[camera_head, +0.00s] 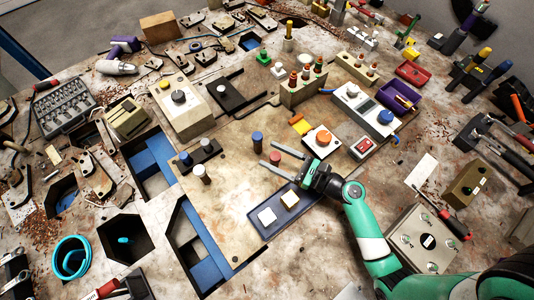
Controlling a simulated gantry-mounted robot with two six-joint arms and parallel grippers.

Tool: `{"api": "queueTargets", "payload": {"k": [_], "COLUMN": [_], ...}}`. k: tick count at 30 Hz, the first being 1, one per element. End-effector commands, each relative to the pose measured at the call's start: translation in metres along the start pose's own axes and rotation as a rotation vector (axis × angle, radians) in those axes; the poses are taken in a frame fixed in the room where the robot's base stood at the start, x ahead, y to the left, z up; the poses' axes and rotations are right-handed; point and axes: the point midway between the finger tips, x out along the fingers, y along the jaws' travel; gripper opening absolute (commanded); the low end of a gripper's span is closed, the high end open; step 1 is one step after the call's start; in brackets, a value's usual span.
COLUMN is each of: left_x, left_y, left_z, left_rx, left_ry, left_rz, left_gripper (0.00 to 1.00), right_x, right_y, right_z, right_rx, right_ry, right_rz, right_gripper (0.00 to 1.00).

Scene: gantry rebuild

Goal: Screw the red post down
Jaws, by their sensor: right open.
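A post with a reddish-brown top (275,157) stands upright on the beige board (230,235). My right gripper (269,155) comes in from the lower right, with its two fingers open and pointing left. The reddish post shows between the fingers, near their tips. I cannot tell whether either finger touches it. A blue-topped post (257,139) stands just beyond the fingertips. My left gripper is not in view.
A dark blue tray (264,233) with two pale square blocks lies below the gripper. A black block (207,147) with knobs lies to the left. A white box with an orange knob (322,139) is close on the right. Beige board is bare at lower left.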

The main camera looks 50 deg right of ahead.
Motion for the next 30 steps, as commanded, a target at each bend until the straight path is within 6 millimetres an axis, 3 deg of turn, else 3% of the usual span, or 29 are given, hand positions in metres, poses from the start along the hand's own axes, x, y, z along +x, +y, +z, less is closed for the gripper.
{"api": "queueTargets", "payload": {"k": [4,16,30], "left_x": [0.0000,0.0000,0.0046], "left_y": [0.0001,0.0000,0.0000], "left_z": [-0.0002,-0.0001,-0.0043], "left_rx": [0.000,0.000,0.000], "left_ry": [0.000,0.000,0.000], "left_rz": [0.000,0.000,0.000], "left_gripper": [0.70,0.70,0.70], "right_x": [0.0000,0.0000,0.0000], "right_y": [0.0000,0.0001,0.0017], "right_z": [0.0003,0.0002,0.0008], "right_rx": [0.000,-0.001,0.002], "right_ry": [0.000,0.000,0.002], "right_rz": [0.000,0.001,-0.062], "right_gripper": [0.71,0.00,0.00]}}
